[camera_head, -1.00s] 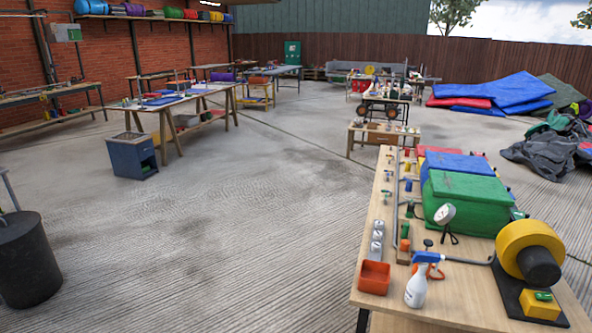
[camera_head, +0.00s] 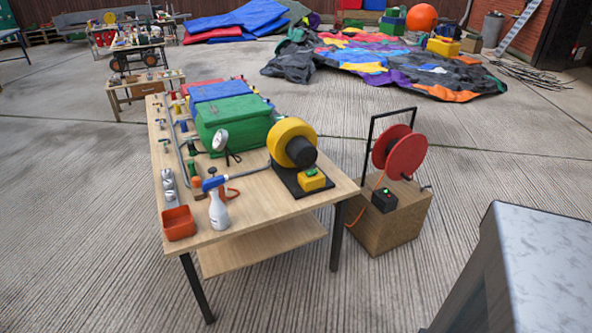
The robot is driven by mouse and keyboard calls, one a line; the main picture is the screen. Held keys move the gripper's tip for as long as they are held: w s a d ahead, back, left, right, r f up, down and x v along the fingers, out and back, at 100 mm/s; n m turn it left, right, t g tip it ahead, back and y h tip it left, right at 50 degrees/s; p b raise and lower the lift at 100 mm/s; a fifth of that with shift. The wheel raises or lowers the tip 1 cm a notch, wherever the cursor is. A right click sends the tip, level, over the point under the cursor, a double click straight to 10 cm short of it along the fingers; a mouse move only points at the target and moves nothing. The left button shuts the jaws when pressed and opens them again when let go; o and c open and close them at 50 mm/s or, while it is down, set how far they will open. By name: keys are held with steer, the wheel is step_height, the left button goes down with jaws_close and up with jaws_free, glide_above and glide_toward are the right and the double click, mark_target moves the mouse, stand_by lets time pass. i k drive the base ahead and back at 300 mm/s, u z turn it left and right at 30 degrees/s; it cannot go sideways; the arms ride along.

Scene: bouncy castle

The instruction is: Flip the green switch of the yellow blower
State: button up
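The yellow blower (camera_head: 287,134) is a round yellow housing with a dark cylinder facing front. It stands on a black base plate near the right front corner of a wooden workbench (camera_head: 262,207). A yellow box (camera_head: 314,183) sits on the same plate in front of the housing. The green switch (camera_head: 311,172) is on top of that box; its position is too small to read. My gripper is not in view.
A wooden crate (camera_head: 405,225) with a red reel (camera_head: 404,152) stands right of the bench. A grey metal block (camera_head: 545,265) fills the lower right. An orange tray (camera_head: 178,223) and a spray bottle (camera_head: 217,210) stand at the bench's front left. Floor left of the bench is clear.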

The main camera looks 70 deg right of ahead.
mark_target(309, 173)
steer(key=u, duration=0.4)
steer(key=k, duration=1.45)
steer(key=z, duration=0.75)
steer(key=i, duration=1)
steer(key=u, duration=0.1)
